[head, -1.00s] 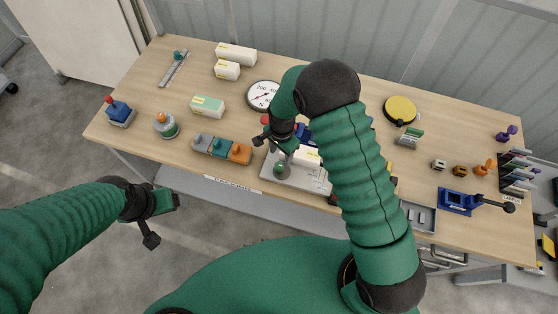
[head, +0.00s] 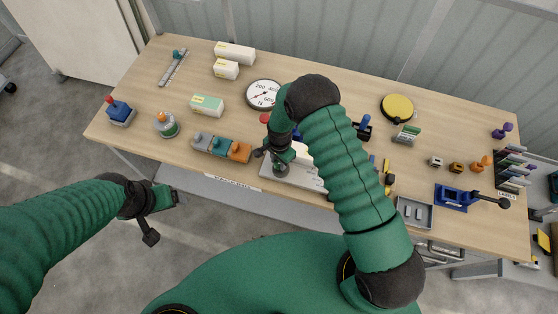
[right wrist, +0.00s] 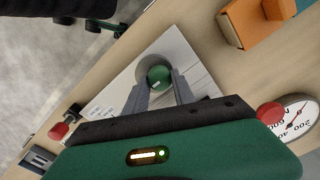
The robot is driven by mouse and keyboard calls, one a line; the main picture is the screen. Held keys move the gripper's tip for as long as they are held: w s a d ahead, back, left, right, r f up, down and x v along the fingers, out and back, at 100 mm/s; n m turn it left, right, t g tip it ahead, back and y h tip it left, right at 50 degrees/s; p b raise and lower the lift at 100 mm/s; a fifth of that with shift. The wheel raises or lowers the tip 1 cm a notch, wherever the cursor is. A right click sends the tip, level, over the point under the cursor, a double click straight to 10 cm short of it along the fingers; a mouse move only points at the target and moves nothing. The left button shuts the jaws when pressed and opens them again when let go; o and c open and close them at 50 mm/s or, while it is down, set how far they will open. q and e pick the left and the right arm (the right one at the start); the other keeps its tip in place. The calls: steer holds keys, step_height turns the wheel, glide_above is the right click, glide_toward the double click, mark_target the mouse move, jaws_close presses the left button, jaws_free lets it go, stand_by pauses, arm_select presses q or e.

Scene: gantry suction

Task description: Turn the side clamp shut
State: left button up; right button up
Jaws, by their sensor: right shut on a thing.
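A white base plate (head: 292,178) lies near the table's front edge, partly hidden by my right arm. On it is a grey round part (right wrist: 177,50) with a green ball-shaped knob (right wrist: 158,74), seen best in the right wrist view. I take this to be the side clamp; its turn position cannot be told. My right gripper (head: 278,160) is over the plate, and its two grey fingers (right wrist: 160,86) are shut on the green knob. My left gripper (head: 163,217) is off the table's front at the left, fingers apart, empty.
An orange block (head: 239,152) and grey and teal blocks stand left of the plate. A round dial (head: 264,94) lies behind. A grey tray (head: 414,213) and a blue vise-like fixture (head: 453,198) are to the right.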

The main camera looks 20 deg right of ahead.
jaws_close()
steer(key=shift+a, duration=0.1)
steer(key=n+b, duration=0.2)
steer(key=n, duration=0.1)
steer(key=shift+w+f, duration=0.1)
steer(key=n+b, duration=0.3)
steer(key=n, duration=0.2)
steer(key=shift+a+n, duration=0.1)
steer(key=shift+n, duration=0.3)
steer(key=n+b, duration=0.1)
steer(key=n, duration=0.3)
steer(key=shift+n+b, duration=0.7)
steer(key=shift+n, duration=1.8)
steer(key=shift+r, duration=0.2)
